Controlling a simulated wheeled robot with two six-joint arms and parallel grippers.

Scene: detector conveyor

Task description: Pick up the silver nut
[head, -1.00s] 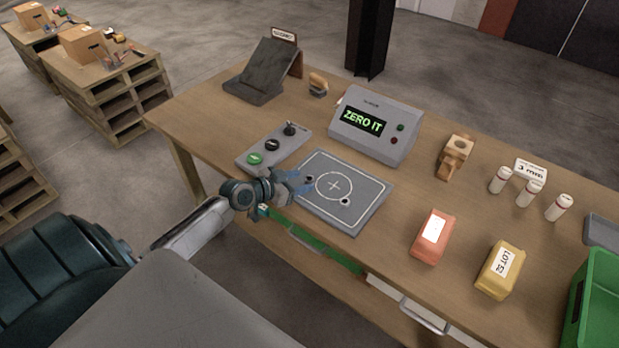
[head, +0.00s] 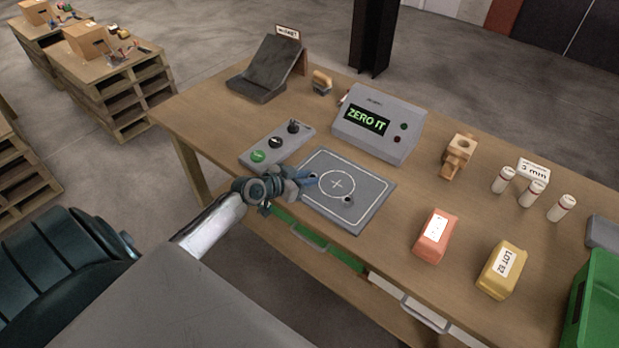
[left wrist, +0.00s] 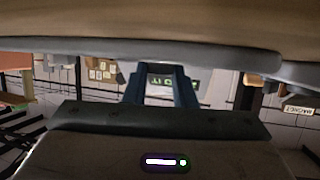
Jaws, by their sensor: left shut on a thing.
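My left gripper (head: 309,181) is low over the left edge of the grey pad (head: 373,205) with the white circle. It is shut on a small piece at its fingertips that looks like a nut (head: 313,175). The fingers hide most of that piece, and I cannot make out its colour for sure. A second small nut-like piece (head: 347,199) lies on the pad near the circle's lower right. In the left wrist view the two dark fingers (left wrist: 163,84) show close together, but no nut can be made out. My right gripper is not in view.
A control box (head: 261,146) with a green button and a display unit (head: 385,139) reading "ZERO IT" stand behind the pad. A red block (head: 434,250), a yellow block (head: 499,286), white cylinders (head: 532,193) and a green bin (head: 597,290) are to the right.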

